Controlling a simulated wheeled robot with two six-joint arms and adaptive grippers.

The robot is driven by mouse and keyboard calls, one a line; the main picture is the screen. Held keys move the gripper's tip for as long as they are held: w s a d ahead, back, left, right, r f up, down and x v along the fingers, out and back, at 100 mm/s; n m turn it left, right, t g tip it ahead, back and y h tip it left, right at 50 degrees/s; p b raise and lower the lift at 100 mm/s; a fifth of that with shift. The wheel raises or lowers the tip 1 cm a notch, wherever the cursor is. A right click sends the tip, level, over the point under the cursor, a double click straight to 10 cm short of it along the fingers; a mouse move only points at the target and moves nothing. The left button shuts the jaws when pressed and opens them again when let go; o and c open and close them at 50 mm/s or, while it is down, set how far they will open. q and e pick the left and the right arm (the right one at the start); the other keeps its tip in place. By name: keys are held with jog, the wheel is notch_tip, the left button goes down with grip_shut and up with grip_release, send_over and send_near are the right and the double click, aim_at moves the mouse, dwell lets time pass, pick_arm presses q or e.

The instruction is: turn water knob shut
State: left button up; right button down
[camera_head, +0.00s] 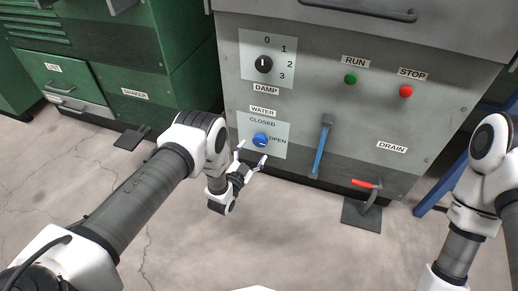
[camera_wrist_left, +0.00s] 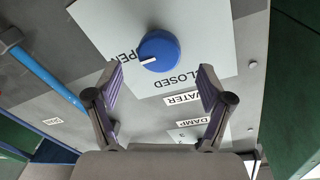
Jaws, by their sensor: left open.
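The blue round water knob (camera_head: 260,140) sits on a pale plate (camera_head: 279,151) low on the grey machine's front, with CLOSED printed above it and OPEN to its right. In the left wrist view the knob (camera_wrist_left: 159,50) has a white mark pointing toward OPEN. My left gripper (camera_head: 252,153) is open and empty just in front of and below the knob. In the left wrist view its two fingers (camera_wrist_left: 160,76) are spread wider than the knob and show no contact with it. My right arm shows at the right edge of the head view, but its gripper is out of sight.
A black damp dial (camera_head: 264,64) is above the knob. A blue-handled lever (camera_head: 321,147) is to its right. A green button (camera_head: 350,79), a red button (camera_head: 406,91) and a red-handled drain lever (camera_head: 367,186) are farther right. Green cabinets (camera_head: 130,55) stand left.

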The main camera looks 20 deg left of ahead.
aim_at(258, 143)
pick_arm(q)
jog(key=w, duration=0.1)
jog(key=w+b, duration=0.1)
jog(key=w, duration=0.1)
jog(key=w+b, duration=0.1)
jog(key=shift+w+d+f, duration=0.25)
jog(key=shift+w+d, duration=0.1)
jog(key=shift+w, duration=0.05)
jog(key=shift+w+r, duration=0.15)
jog(key=shift+w, duration=0.2)
jog(key=c, duration=1.2)
jog(key=shift+o, duration=0.2)
pick_arm(e)
notch_tip(258, 143, down, 3)
jog(key=shift+r, duration=0.1)
